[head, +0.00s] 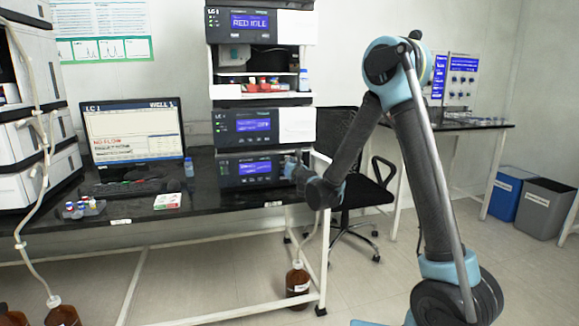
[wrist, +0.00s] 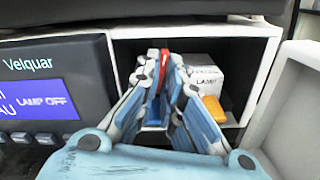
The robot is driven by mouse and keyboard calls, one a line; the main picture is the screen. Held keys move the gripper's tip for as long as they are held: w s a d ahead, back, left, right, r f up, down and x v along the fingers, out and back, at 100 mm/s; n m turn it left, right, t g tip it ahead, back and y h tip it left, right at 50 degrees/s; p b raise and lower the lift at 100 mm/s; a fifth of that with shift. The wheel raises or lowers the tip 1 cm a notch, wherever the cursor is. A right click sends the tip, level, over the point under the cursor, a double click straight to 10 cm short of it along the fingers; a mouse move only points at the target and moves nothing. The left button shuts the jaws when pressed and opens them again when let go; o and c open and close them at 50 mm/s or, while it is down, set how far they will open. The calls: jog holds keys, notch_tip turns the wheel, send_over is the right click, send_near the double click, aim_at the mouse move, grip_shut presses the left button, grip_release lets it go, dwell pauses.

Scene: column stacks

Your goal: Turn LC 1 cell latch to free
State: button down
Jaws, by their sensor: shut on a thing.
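The LC 1 stack stands on the black bench in the head view, and its lowest module (head: 246,170) is at bench height. My gripper (head: 297,163) is at the right side of that module. In the wrist view my gripper (wrist: 164,68) reaches into an open compartment of the module (wrist: 50,75). Its fingers are closed around a narrow upright red latch (wrist: 164,60), which shows between the fingertips. The latch's lower part is hidden by the fingers, so I cannot tell its full angle.
A whitish box marked LAMP (wrist: 205,78) and an orange block (wrist: 214,109) sit right of the fingers inside the compartment. A white door (wrist: 295,110) stands open at right. The module screen (wrist: 38,98) reads LAMP OFF. A black chair (head: 368,190) stands behind my arm.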

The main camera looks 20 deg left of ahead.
jog(key=shift+d+m, duration=0.15)
jog(key=shift+m, duration=3.55)
jog(key=shift+d+m, duration=0.1)
jog(key=shift+m, duration=3.6)
jog(key=shift+w, duration=0.1)
jog(key=c, duration=1.7)
grip_release()
jog(key=shift+a, duration=0.1)
